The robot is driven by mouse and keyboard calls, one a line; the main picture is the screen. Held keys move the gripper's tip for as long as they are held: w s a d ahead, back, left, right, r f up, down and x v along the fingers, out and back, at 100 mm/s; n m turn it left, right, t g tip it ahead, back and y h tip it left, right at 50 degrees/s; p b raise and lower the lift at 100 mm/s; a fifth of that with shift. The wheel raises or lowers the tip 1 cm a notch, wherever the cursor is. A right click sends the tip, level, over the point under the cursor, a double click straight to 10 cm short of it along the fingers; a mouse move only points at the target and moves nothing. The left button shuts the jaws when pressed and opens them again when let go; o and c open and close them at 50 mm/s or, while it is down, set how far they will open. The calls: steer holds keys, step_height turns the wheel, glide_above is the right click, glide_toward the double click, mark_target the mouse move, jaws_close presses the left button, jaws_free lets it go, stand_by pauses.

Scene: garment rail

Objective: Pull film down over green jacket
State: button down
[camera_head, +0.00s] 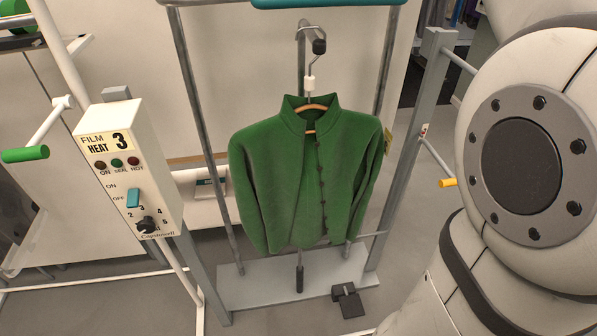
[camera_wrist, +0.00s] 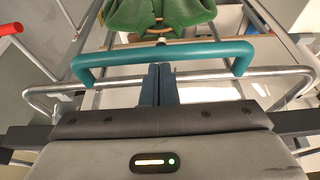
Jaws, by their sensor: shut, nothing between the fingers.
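The green jacket (camera_head: 275,180) hangs upright on a hanger (camera_head: 310,107) from a hook in the middle of the head view. A teal bar (camera_head: 320,3) crosses the top of the frame above the jacket. In the wrist view the teal bar (camera_wrist: 205,50) has bent ends. My gripper (camera_wrist: 160,70) is shut and empty, its fingertips at the middle of the teal bar; whether they touch it I cannot tell. I make out no film over the jacket.
A film heat control box (camera_head: 130,165) with lamps, switch and knob stands left. Grey uprights (camera_head: 402,170) flank the jacket. A base plate (camera_head: 265,285) with a black pedal (camera_head: 348,301) lies below. Green-tipped (camera_head: 25,154) and yellow-tipped (camera_head: 447,183) levers stick out at the sides.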

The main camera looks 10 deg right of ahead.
steer(key=shift+f, duration=0.1)
step_height(320, 180, down, 24)
steer(key=b, duration=1.9)
step_height(320, 180, down, 24)
steer(key=b, duration=1.8)
step_height(320, 180, down, 24)
steer(key=b, duration=1.6)
steer(key=shift+b, duration=0.4)
